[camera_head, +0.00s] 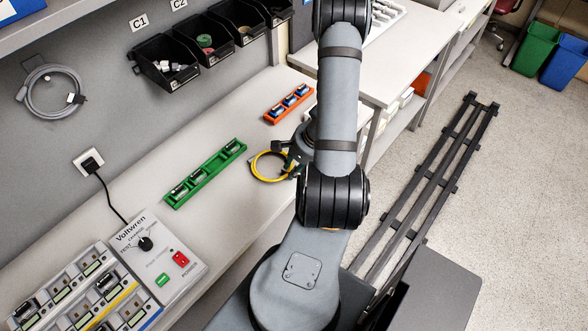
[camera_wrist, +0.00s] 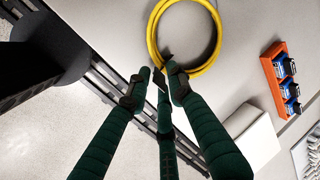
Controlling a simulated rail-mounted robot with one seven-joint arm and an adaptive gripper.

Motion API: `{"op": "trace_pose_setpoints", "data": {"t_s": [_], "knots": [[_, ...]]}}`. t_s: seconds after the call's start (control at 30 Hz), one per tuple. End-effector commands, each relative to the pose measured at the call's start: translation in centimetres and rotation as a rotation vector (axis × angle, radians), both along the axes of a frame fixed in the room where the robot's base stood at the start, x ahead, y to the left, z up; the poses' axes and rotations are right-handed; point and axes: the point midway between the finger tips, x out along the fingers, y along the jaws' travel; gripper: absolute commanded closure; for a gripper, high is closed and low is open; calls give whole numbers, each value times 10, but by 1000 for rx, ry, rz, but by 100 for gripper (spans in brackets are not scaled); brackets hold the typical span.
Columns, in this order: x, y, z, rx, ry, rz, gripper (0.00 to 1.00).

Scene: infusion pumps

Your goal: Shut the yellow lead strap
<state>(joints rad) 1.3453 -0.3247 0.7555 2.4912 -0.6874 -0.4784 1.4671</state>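The yellow lead (camera_head: 258,173) is coiled in a loop at the front edge of the bench in the camera_head view. The coil also fills the top middle of the wrist view (camera_wrist: 153,38). A small dark piece (camera_wrist: 167,57), which looks like its strap, shows at the near side of the coil; whether it is shut cannot be told. My gripper (camera_wrist: 158,80) has dark green fingers with black tips. The tips stand apart, just short of the coil and close to the dark piece. In the camera_head view my arm partly hides the gripper and the coil's right side.
An orange rack (camera_head: 289,103) with blue items lies behind the coil, and a green rack (camera_head: 205,174) lies to its left. A Voltwren box (camera_head: 158,254) stands at the front left. Black bins (camera_head: 165,64) hang on the wall. Bare bench surrounds the coil's left side.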

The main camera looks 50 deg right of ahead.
Motion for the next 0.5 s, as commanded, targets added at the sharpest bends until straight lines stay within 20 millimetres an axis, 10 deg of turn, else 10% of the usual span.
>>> {"op": "trace_pose_setpoints", "data": {"t_s": [0.5], "knots": [[0,0,0,0,0,0,98]]}}
